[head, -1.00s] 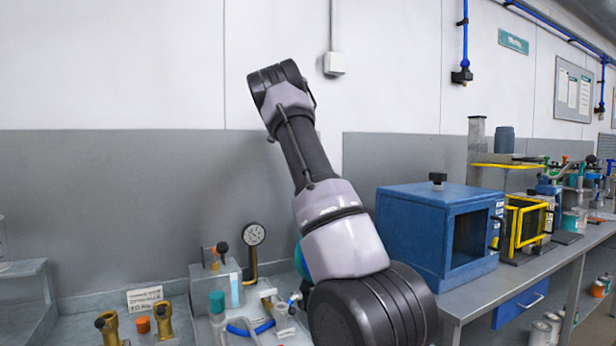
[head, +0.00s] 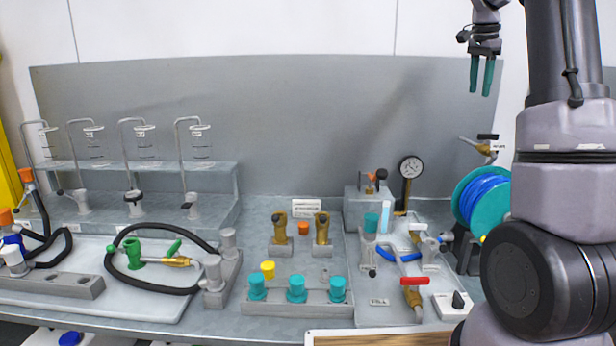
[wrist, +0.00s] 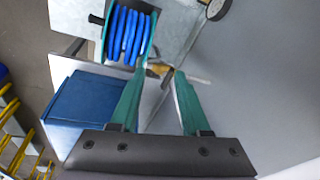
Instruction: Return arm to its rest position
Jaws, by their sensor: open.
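My gripper (head: 482,76) hangs at the upper right of the head view, its two teal fingers pointing down and apart, with nothing between them. It is raised in front of the grey back panel, above the bench and clear of it. In the wrist view the gripper (wrist: 155,84) shows its teal fingers spread and empty. My arm's dark and light links fill the right side of the head view and hide what stands behind them.
A blue hose reel (head: 483,200) and a brass valve (head: 485,148) are below my gripper. A pressure gauge (head: 411,168), teal caps (head: 296,289) and a red-handled valve (head: 412,290) stand on the bench. A blue box (wrist: 100,112) shows in the wrist view. Space beside the back panel is free.

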